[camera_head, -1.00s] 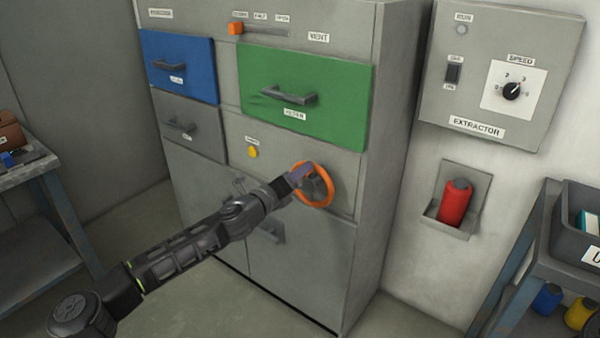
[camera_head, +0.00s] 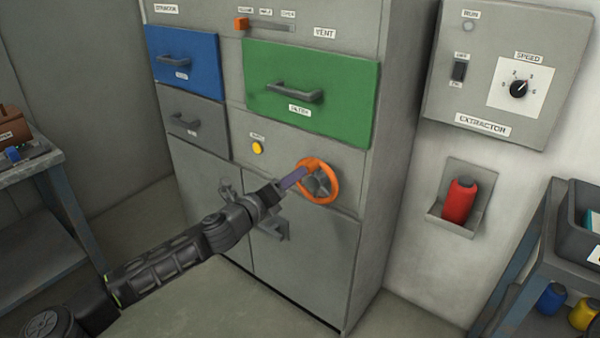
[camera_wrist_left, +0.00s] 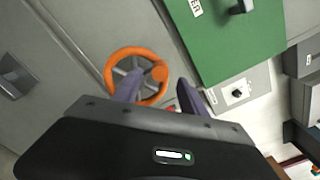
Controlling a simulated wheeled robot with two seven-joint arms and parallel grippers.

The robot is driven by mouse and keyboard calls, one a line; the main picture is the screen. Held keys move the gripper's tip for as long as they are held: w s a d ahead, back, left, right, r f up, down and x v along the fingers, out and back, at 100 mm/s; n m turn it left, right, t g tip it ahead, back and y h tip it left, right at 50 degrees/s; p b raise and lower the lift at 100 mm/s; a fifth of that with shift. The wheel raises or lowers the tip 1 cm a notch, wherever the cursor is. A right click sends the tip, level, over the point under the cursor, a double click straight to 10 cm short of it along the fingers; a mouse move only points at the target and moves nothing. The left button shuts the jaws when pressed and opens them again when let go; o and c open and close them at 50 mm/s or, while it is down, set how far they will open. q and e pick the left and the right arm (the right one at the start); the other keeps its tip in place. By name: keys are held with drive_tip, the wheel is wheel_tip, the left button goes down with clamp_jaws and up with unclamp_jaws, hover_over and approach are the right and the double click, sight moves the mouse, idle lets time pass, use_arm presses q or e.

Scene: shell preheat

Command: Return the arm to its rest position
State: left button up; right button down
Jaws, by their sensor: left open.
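My left arm comes in from the lower left in the head view. Its gripper (camera_head: 292,178) points at the left side of an orange handwheel (camera_head: 332,168) on the grey cabinet (camera_head: 300,245). In the left wrist view the two purple-grey fingers of my left gripper (camera_wrist_left: 158,84) stand apart with nothing held between them. One finger overlaps the lower part of the orange handwheel (camera_wrist_left: 113,61) in that view. Whether it touches the rim I cannot tell. My right gripper is not in view.
A green drawer (camera_head: 340,90) and a blue drawer (camera_head: 182,58) have handles sticking out. A yellow button (camera_head: 257,148) is left of the wheel. A red bottle (camera_head: 460,200) sits in a wall holder. A blue-framed bench (camera_head: 40,178) stands left, another shelf (camera_head: 540,255) right.

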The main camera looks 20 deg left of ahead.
use_arm(q)
drive_tip(key=shift+v, duration=1)
